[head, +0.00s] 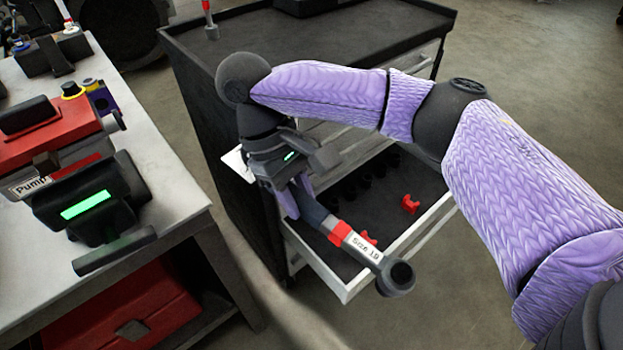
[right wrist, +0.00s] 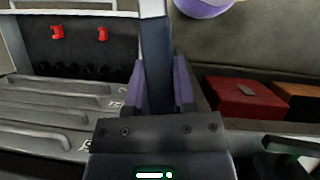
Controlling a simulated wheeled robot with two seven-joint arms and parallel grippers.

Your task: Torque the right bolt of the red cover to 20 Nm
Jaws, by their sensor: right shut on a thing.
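My right gripper (head: 292,192) is shut on the grey handle of a wrench (head: 368,252) with a red band and a white label "Size 19". The wrench tilts down to the right, its round head over the open drawer's front edge. In the right wrist view the wrench (right wrist: 157,60) stands between the purple fingers (right wrist: 160,88). A red unit (head: 50,140) labelled "Pump" sits on the bench at left. I cannot tell whether it carries the red cover, and I cannot make out its right bolt. My left gripper is not in view.
The dark cart's drawer (head: 392,247) stands open, with red pieces and dark sockets inside. A red-banded tool (head: 210,22) stands on the cart top. A black device (head: 90,200) with a green display sits at the bench (head: 172,222). A red box (head: 135,315) lies below.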

